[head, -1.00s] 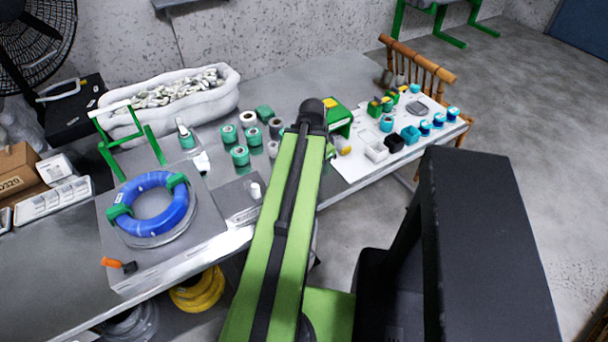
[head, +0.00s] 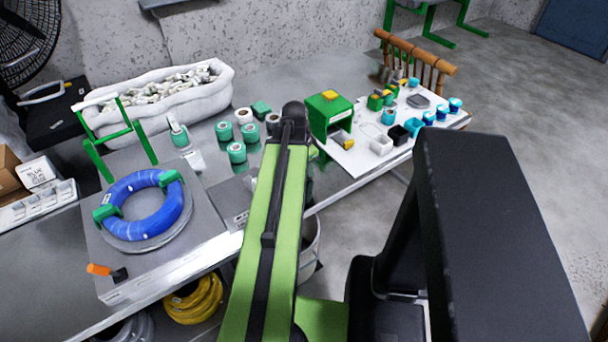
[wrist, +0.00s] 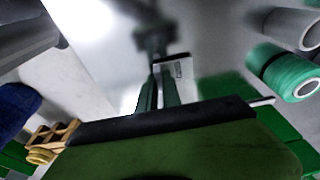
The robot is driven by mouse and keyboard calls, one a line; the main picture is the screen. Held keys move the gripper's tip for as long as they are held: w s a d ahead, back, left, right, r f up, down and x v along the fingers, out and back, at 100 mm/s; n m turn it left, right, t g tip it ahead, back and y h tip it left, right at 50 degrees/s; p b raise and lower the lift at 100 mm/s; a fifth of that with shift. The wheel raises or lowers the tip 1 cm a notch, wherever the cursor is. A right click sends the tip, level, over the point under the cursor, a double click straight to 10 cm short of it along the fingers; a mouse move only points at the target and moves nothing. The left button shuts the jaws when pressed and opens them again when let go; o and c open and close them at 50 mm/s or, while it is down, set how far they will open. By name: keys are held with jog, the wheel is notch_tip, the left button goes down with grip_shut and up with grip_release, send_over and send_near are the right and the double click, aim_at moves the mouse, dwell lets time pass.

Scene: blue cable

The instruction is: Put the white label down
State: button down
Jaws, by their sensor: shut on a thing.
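My gripper (wrist: 165,90) shows in the wrist view, its dark green fingers close together. A small pale label-like piece (wrist: 181,68) with a dark mark sits at the fingertips, and the fingers are shut on it. It is over a bright, blurred grey surface; I cannot tell whether it touches that surface. In the head view my green arm reaches over the workbench (head: 285,82), and the gripper and the label are hidden behind it.
A blue cable coil (head: 145,207) lies on a grey plate at the left. Teal rolls (head: 237,152) stand left of my arm. A green box (head: 328,112) and a white mat (head: 352,163) with small bins are at the right. A white bin (head: 160,103) stands behind.

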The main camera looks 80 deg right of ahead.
jog(key=shift+w+f, duration=0.25)
jog(key=shift+w, duration=0.05)
jog(key=shift+f, duration=0.15)
jog(key=c, duration=1.5)
grip_release()
jog(key=shift+c, duration=0.2)
notch_tip(320, 180, up, 12)
jog(key=w+a+p, duration=0.1)
jog(key=p, duration=1.1)
jog(key=shift+w+a, duration=0.3)
